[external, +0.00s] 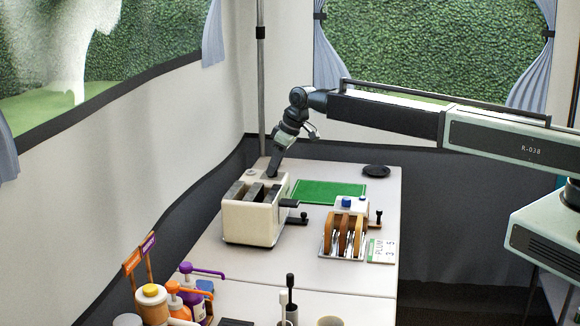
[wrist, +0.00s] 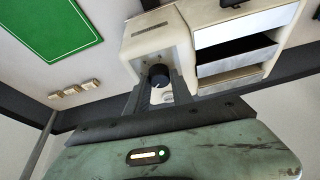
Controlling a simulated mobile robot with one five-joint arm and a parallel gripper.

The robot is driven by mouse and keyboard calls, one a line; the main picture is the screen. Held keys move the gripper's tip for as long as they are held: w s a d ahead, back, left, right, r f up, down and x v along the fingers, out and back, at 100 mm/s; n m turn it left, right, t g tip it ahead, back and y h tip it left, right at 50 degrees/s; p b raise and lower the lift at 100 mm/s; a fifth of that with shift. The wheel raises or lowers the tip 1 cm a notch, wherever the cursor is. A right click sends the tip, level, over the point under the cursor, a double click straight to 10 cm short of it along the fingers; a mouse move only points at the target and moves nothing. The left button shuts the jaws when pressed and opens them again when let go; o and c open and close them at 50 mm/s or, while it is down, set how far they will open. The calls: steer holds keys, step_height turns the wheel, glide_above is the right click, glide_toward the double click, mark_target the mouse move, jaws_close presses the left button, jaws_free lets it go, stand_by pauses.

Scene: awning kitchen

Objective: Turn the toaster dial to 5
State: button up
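The cream toaster (external: 250,217) stands on the table with its dark slots facing up. Its far end is hidden in the external view. In the wrist view, the toaster's dark round dial (wrist: 159,75) sits on a pale face with a light mark on its edge. The dial's numbers are too small to read. My gripper (wrist: 157,86) is open, with its dark fingers on either side of the dial. I cannot tell whether they touch it. In the external view, my gripper (external: 273,169) points down at the toaster's far end.
A green mat (external: 328,191) lies right of the toaster. A rack with wooden-handled utensils (external: 343,237) and a card reading "PLUM 3 5" (external: 381,250) stand further right. A black disc (external: 376,171) lies at the back. Pump bottles (external: 192,288) crowd the front left.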

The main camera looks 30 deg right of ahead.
jaws_close()
steer(key=shift+m, duration=0.3)
steer(key=m, duration=0.1)
steer(key=m+h, duration=0.1)
steer(key=m, duration=0.1)
steer(key=shift+s+a+t+h, duration=0.1)
steer(key=shift+a+t+h, duration=0.05)
steer(key=shift+t+h, duration=0.2)
steer(key=m, duration=0.2)
steer(key=m+h, duration=0.1)
steer(key=m, duration=0.2)
steer(key=shift+a+h, duration=0.1)
steer(key=shift+h, duration=0.15)
steer(key=m+h, duration=0.1)
steer(key=m, duration=0.1)
steer(key=m+h, duration=0.1)
steer(key=m, duration=0.2)
steer(key=shift+a, duration=0.15)
steer(key=m+g+h, duration=0.1)
steer(key=m, duration=0.2)
steer(key=shift+m+g, duration=0.25)
steer(key=shift+m, duration=0.55)
